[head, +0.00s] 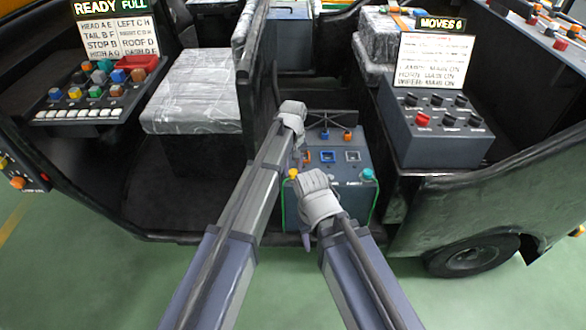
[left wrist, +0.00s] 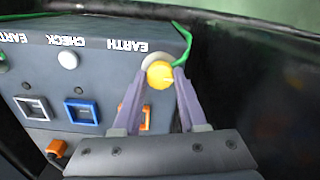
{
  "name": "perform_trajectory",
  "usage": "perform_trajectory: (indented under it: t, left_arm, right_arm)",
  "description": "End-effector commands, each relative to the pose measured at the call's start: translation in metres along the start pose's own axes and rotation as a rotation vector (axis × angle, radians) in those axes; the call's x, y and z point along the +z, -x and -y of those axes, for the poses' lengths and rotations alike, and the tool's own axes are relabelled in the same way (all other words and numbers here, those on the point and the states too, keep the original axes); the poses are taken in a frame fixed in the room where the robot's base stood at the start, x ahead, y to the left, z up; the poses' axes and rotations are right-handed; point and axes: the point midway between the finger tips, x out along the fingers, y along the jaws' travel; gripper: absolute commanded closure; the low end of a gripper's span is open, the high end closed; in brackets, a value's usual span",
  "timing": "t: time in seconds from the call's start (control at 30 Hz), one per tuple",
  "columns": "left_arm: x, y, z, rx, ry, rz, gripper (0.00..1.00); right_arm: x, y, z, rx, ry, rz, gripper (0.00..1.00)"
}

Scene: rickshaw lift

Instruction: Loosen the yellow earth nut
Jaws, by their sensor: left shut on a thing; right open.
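The yellow earth nut (head: 293,173) sits at the near left corner of the grey box (head: 352,193) on the vehicle floor. It also shows in the left wrist view (left wrist: 160,75), on a pale round base by an upside-down EARTH label. My left gripper (head: 297,164) reaches down to it; in the left wrist view its two fingers (left wrist: 160,80) are shut on the nut's sides. A green wire (left wrist: 183,45) runs close by the nut and right finger. My right gripper (head: 306,241) is open and empty, low in front of the box.
The box top carries a blue-framed socket (head: 328,156), a white-framed socket (head: 352,156) and a teal knob (head: 367,174). A switch panel (head: 437,130) stands to the right. A patterned seat (head: 192,100) is at the left. The green floor in front is clear.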

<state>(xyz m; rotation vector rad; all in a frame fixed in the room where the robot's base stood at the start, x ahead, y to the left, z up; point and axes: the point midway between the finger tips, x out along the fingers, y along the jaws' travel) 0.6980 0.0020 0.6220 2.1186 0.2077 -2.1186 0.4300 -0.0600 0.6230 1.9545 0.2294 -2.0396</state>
Motion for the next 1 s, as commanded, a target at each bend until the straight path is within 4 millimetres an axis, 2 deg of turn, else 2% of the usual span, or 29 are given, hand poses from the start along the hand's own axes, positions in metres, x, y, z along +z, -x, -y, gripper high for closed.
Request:
perform_trajectory:
  t: [0.03,0.2,0.63,1.0]
  left_arm:
    - [0.0,0.0,0.0001,0.0,0.0,0.0,0.82]
    - [0.0,0.0,0.0001,0.0,0.0,0.0,1.0]
    - [0.0,-0.0001,0.0001,0.0,0.053,0.0,1.0]
    - [0.0001,-0.0001,0.0,0.0,0.343,0.0,1.0]
  right_arm:
    - [0.0,0.0,0.0,0.0,0.0,0.0,0.5]
    - [0.0,0.0,0.0,0.0,0.0,0.0,0.5]
    - [0.0,-0.0001,0.0,0.0,0.0,0.0,0.5]
    - [0.0,-0.0001,0.0,0.0,0.0,0.0,0.5]
